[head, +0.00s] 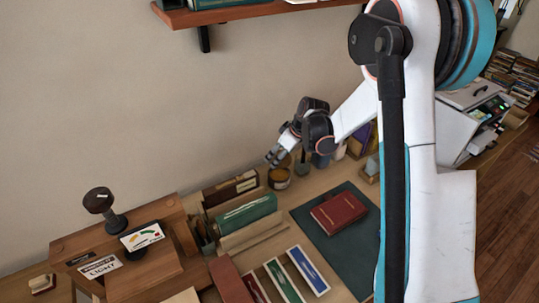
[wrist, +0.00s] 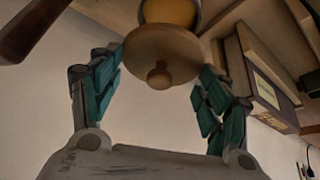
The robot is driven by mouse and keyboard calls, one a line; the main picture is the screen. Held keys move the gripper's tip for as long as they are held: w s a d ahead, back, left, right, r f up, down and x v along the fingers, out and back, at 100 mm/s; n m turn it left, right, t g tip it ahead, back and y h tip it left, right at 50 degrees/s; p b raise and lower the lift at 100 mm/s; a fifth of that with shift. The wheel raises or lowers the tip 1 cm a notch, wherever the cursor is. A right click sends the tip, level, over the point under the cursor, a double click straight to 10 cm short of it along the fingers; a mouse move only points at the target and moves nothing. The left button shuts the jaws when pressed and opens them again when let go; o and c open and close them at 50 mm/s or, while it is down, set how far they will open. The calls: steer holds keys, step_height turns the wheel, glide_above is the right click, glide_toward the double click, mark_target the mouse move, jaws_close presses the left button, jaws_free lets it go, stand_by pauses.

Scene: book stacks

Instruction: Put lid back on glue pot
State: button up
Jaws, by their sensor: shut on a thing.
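The glue pot (head: 279,179) stands on the bench near the wall in the head view, a small round pot with a brown body. In the wrist view the pot (wrist: 170,12) shows at the top edge, amber inside a pale rim, partly hidden by the lid. The lid (wrist: 160,52) is a round wooden disc with a small knob facing the wrist camera. My gripper (wrist: 161,66) is shut on the lid, with a teal-padded finger at each side of its edge. In the head view my gripper (head: 274,158) is just above the pot. Whether lid and pot touch is unclear.
Several books (head: 245,212) stand left of the pot. A red book (head: 338,212) lies on a dark green mat (head: 352,255) in front. Small jars (head: 303,167) stand close to the pot's right. A wooden press (head: 120,250) is at the left, and a shelf (head: 240,12) hangs above.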

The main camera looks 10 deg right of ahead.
steer(key=shift+f+b, duration=2)
steer(key=shift+f, duration=1.15)
steer(key=shift+f+b, duration=0.15)
steer(key=shift+b, duration=0.45)
stand_by(0.5)
steer(key=o, duration=1)
steer(key=shift+o, duration=0.8)
